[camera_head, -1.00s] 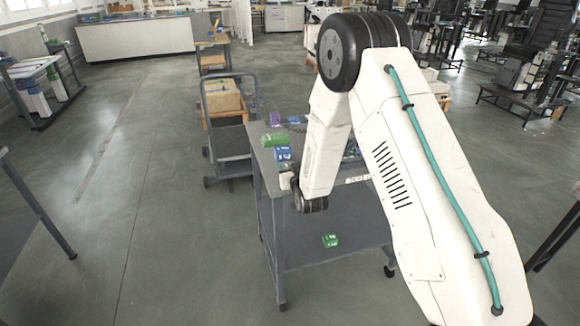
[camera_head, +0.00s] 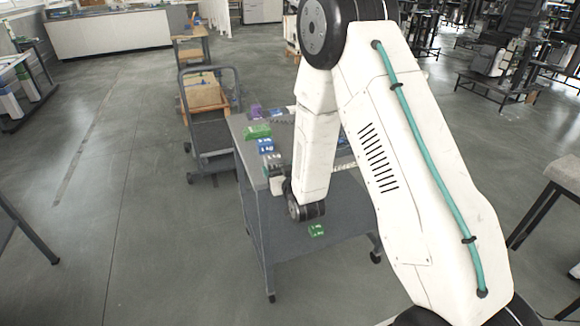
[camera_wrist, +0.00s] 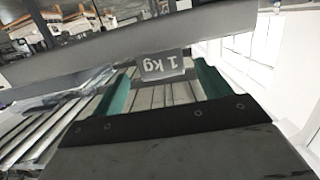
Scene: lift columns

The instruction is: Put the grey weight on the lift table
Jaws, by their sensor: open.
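The grey weight (camera_wrist: 163,66) shows its "1 kg" label upside down in the wrist view, between and just beyond the tips of my gripper (camera_wrist: 165,78). The teal fingers are apart, with a gap on each side of the label. In the head view the grey weight (camera_head: 273,158) sits at the near left edge of the grey cart's top. My gripper (camera_head: 276,181) is beside that edge, partly hidden by my arm. A low grey platform with an upright handle (camera_head: 212,152) stands behind the cart; I cannot tell whether it is the lift table.
The cart's top (camera_head: 243,138) also carries a blue block (camera_head: 265,146), a green block (camera_head: 257,131) and a purple block (camera_head: 256,111). A green block (camera_head: 316,230) lies on its lower shelf. A table (camera_head: 565,172) stands at the right.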

